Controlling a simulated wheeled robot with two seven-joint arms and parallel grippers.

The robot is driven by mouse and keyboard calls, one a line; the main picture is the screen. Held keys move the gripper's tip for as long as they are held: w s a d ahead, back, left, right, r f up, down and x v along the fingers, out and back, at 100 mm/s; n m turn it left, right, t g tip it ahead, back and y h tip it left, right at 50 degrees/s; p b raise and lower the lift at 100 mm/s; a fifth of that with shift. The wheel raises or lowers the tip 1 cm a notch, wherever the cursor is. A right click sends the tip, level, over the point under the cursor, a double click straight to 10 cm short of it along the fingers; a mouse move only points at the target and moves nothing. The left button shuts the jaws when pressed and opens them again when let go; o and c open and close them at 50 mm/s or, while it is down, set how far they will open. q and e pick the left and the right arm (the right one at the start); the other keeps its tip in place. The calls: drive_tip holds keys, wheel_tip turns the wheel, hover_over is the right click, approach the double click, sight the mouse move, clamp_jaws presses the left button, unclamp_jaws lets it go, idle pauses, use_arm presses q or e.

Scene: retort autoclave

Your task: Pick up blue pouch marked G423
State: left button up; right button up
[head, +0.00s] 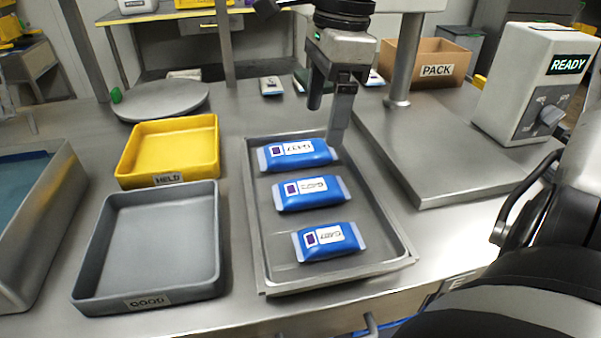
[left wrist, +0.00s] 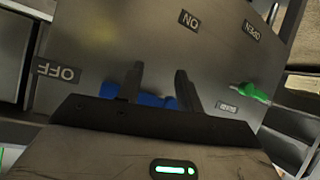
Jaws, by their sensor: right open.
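Three blue pouches with white labels lie in a row in a grey metal tray (head: 390,252): a far one (head: 320,150), a middle one (head: 325,193) and a near one (head: 340,242). The labels are small; the middle seems to read G423, but I cannot be sure. My right gripper (head: 325,122) is open and empty above the tray's far end, one finger close to the far pouch's right end; contact is unclear. My left gripper (left wrist: 159,86) shows only in the left wrist view, fingers apart, with a blue handle (left wrist: 152,99) behind them.
Left of the tray are a grey GOOD bin (head: 150,245) and a yellow HELD bin (head: 170,150). A READY machine (head: 535,80) and PACK box (head: 428,62) stand right. The left wrist view shows a labelled panel (left wrist: 130,45) and green handle (left wrist: 250,92).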

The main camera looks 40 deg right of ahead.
hover_over(311, 186)
drive_tip(key=f, duration=0.7)
drive_tip(key=shift+s+d+b, duration=0.3)
drive_tip(key=shift+s+d, duration=0.05)
drive_tip(key=shift+w+a+f, duration=0.1)
drive_tip(key=shift+f, duration=0.9)
drive_tip(key=shift+w+a+f, duration=0.1)
drive_tip(key=shift+w+f, duration=0.05)
drive_tip(key=shift+f, duration=0.9)
drive_tip(key=shift+w+a+f, duration=0.1)
drive_tip(key=shift+f, duration=0.9)
drive_tip(key=c, duration=1.1)
drive_tip(key=shift+r, duration=0.1)
